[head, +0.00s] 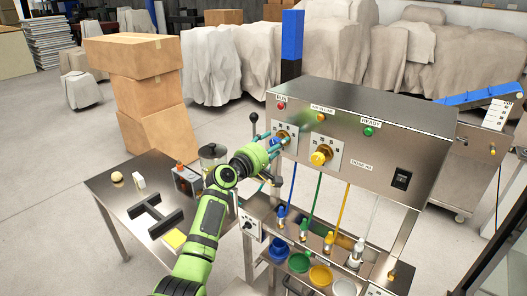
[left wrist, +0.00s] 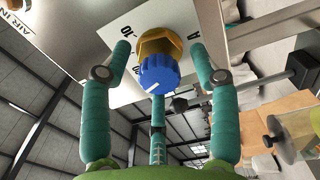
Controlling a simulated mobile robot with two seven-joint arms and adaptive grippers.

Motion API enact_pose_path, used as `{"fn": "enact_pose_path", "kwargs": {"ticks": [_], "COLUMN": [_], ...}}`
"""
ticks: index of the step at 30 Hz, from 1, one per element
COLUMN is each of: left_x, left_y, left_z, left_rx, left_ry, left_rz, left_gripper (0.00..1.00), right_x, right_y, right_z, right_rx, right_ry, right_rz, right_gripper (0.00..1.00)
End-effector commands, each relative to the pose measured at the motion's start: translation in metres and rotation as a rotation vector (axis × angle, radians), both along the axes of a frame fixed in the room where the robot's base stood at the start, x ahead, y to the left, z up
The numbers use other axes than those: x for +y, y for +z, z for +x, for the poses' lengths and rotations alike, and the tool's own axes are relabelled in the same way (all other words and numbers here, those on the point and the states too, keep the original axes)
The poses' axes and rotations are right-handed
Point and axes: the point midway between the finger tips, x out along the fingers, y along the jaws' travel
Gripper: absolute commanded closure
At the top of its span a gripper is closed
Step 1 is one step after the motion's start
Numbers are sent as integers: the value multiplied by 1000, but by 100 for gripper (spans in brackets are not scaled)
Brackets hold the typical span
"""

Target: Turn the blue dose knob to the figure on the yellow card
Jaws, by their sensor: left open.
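The blue dose knob (left wrist: 158,73) sits on a brass collar (left wrist: 160,42) in front of a white dial plate (left wrist: 115,68). A white pointer line marks the knob. My left gripper (left wrist: 160,50) is open, its teal fingers on both sides of the knob with gaps visible, and a third finger below it. My right gripper is out of view.
A yellow knob (head: 320,156) sits right of the left dial. The panel (head: 350,125) carries lamps and a black switch (head: 401,178). Coloured nozzles and bowls (head: 299,262) are below. The steel table (head: 115,195) holds a black H-shaped piece (head: 160,214) and small items.

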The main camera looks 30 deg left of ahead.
Motion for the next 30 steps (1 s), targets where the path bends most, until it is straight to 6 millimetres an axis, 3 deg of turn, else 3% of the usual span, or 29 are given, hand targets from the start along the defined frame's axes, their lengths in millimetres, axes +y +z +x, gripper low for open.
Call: {"fn": "enact_pose_path", "kwargs": {"ticks": [18,30], "left_x": [15,17], "left_y": [0,0], "left_z": [-104,-114], "left_rx": [0,-1], "left_ry": [2,2], "left_rz": [0,-1], "left_gripper": [39,39], "right_x": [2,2], "right_y": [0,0], "right_z": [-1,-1], "right_rx": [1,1], "right_ry": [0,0], "right_rz": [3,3], "right_gripper": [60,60]}}
